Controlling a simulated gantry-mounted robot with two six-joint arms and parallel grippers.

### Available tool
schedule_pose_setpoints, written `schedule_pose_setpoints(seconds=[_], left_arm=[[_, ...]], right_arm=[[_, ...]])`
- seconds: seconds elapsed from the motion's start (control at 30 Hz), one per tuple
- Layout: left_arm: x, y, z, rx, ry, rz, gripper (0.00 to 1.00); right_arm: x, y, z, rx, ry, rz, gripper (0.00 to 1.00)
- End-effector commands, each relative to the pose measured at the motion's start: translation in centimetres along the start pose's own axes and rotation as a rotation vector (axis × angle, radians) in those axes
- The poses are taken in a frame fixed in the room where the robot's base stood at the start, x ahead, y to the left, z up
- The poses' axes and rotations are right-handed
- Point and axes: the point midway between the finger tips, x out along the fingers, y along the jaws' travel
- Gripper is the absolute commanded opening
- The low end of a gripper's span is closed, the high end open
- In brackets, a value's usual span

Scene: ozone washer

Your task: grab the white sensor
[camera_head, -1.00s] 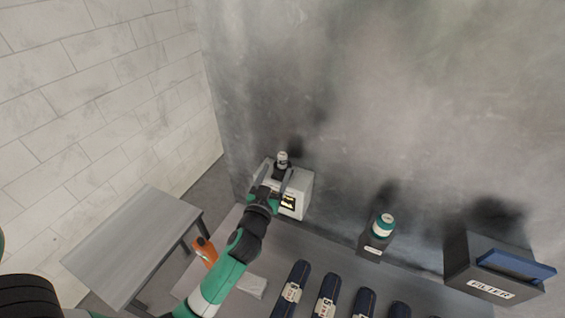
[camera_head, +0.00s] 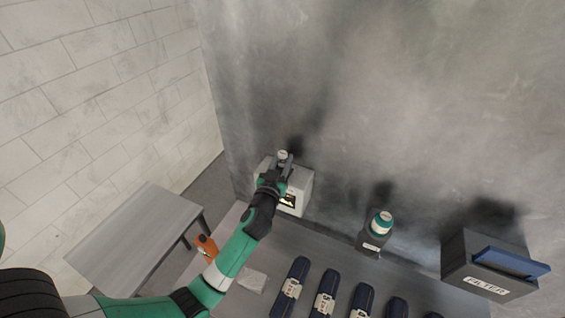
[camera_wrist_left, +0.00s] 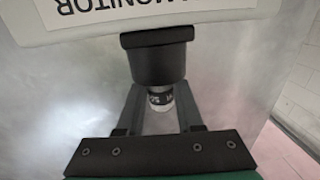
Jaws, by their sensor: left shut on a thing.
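The white sensor (camera_head: 282,157) sits upright in a dark holder on top of the light grey box in the head view. In the left wrist view the sensor (camera_wrist_left: 160,99) shows as a white piece with a dark printed band, below the black cylindrical holder (camera_wrist_left: 158,62). My left gripper (camera_head: 283,167) is at the sensor, its two fingers on either side of it and shut on it. The same gripper (camera_wrist_left: 160,106) fills the lower middle of the wrist view. My right gripper is not in view.
The grey box (camera_head: 299,190) carries a label ending in "MONITOR" (camera_wrist_left: 110,8). Several dark blue cases (camera_head: 325,291), a dark bottle-like holder with a green-and-white top (camera_head: 378,232) and a FILTER box (camera_head: 485,268) stand along the bench. An orange tool (camera_head: 206,246) lies near my left arm.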

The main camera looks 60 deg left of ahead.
Motion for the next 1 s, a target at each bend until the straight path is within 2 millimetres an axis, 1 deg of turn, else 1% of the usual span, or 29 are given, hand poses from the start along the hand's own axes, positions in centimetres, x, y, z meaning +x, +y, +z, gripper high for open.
schedule_pose_setpoints(seconds=[0.3, 0.37, 0.47, 0.7, 0.8, 0.9, 1.0], left_arm=[[0.0, 0.0, -0.1, 0.000, 0.001, 0.000, 0.00], [0.0, 0.0, -0.3, 0.000, 0.002, 0.000, 0.00], [0.0, 0.0, -1.6, -0.002, 0.004, -0.001, 0.00], [0.0, 0.0, -7.0, -0.004, 0.007, -0.001, 0.00], [0.0, 0.0, -8.8, -0.002, 0.005, 0.000, 0.00], [0.0, 0.0, -9.8, -0.001, 0.003, -0.001, 0.00], [0.0, 0.0, -10.1, -0.001, 0.001, 0.001, 0.00]], right_arm=[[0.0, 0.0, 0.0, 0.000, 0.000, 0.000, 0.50], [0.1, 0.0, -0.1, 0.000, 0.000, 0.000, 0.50], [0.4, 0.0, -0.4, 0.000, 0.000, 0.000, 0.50], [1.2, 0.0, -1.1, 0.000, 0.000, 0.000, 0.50], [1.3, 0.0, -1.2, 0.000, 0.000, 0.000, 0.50], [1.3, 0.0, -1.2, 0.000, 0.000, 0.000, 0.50], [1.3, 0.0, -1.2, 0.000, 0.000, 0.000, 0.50]])
